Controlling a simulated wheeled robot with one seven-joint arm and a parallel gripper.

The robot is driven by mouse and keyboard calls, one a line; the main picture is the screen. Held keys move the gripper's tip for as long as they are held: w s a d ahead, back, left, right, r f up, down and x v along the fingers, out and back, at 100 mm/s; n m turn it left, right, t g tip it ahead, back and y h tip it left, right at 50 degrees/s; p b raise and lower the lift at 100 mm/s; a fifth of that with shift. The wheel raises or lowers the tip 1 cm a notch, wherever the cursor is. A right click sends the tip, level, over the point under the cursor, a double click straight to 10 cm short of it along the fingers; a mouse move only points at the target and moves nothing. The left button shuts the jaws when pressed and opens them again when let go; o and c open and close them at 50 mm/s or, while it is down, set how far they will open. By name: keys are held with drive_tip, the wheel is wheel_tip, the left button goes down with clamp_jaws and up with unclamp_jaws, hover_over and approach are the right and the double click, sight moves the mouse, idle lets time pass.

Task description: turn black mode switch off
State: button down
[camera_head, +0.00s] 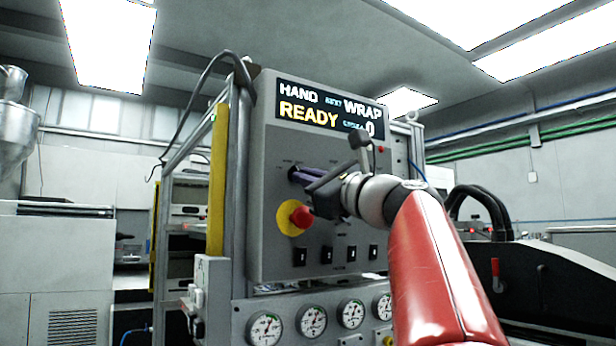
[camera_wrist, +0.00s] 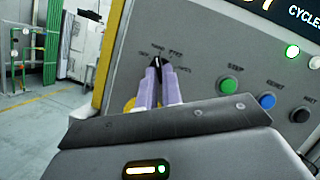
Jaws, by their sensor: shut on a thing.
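The black mode switch (camera_wrist: 157,61) is a small knob on the grey control panel (camera_head: 262,235), with small printed labels around it. The labels are too small to read surely. My gripper (camera_wrist: 159,72) has two purple fingers closed on the knob, one on each side; the knob's tip shows between them in the wrist view. In the head view my gripper (camera_head: 298,174) reaches the panel's upper left, below the display, and the fingers and wrist hide most of the switch. The display (camera_head: 330,110) reads HAND, WRAP, READY and a cycle count of 0.
A red emergency button (camera_head: 301,216) on a yellow disc sits just below my gripper. Several black rocker switches (camera_head: 326,254) and gauges (camera_head: 312,321) are lower down. Green (camera_wrist: 229,87), blue and black buttons lie right of the switch in the wrist view. A yellow post (camera_head: 218,180) stands left.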

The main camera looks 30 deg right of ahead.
drive_tip(key=n, duration=0.1)
drive_tip(key=n+g+y+p, duration=0.1)
drive_tip(key=n, duration=0.1)
drive_tip(key=n+p, duration=0.1)
drive_tip(key=n, duration=0.1)
drive_tip(key=shift+d+r+g+y, duration=0.15)
drive_tip(key=shift+r+g+y, duration=0.2)
drive_tip(key=shift+g+y, duration=0.05)
drive_tip(key=shift+n+g+y+p, duration=0.5)
drive_tip(key=shift+n+p, duration=0.4)
drive_tip(key=shift+n, duration=0.9)
drive_tip(key=c, duration=1.6)
unclamp_jaws()
drive_tip(key=shift+o, duration=0.2)
drive_tip(key=shift+d, duration=0.1)
drive_tip(key=v, duration=0.7)
drive_tip(key=shift+s+b, duration=0.35)
drive_tip(key=shift+s, duration=0.05)
drive_tip(key=shift+d, duration=0.15)
